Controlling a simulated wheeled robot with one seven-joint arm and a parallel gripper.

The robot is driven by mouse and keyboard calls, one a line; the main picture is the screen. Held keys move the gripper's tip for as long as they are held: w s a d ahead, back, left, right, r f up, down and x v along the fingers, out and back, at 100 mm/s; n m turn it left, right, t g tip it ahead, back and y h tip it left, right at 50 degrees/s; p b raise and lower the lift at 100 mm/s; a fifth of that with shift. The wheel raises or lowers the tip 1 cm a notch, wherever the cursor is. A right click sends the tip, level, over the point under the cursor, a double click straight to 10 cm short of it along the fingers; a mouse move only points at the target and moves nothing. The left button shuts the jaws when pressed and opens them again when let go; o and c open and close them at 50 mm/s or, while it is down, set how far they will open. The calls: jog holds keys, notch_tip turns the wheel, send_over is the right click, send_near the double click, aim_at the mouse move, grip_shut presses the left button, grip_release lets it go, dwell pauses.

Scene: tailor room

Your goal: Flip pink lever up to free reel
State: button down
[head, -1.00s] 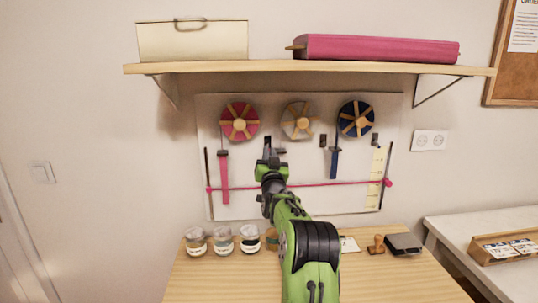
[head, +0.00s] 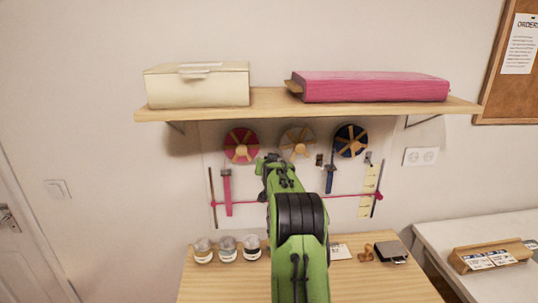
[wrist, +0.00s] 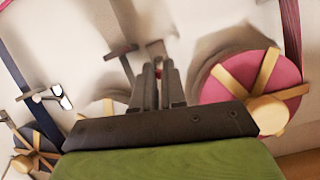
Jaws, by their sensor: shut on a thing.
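The pink reel (head: 241,146) hangs on the white wall board, with a pink ribbon (head: 227,192) running down below it. It also shows at the right of the wrist view (wrist: 262,85). My gripper (head: 266,160) is at the board, just right of the pink reel. In the wrist view its two dark fingers (wrist: 156,84) are close together, shut on the small pink lever, of which a reddish bit (wrist: 161,64) shows at the tips. The lever's mount and angle are mostly hidden by the fingers.
The middle reel (head: 297,143) and the blue reel (head: 350,141) hang to the right, with small dark lever mounts (head: 319,160) beside them. A shelf (head: 270,104) with a cream box (head: 197,88) and pink case (head: 372,88) juts out above. Jars (head: 228,250) stand on the table below.

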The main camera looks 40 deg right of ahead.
jog(key=shift+w+r+g+y+p, duration=0.1)
jog(key=shift+r+g+y+p, duration=0.35)
jog(key=shift+p, duration=0.65)
jog(key=shift+f, duration=0.1)
jog(key=c, duration=1.5)
grip_release()
jog(key=b+v, duration=0.4)
jog(key=v, duration=1.1)
jog(key=shift+s+a, duration=0.25)
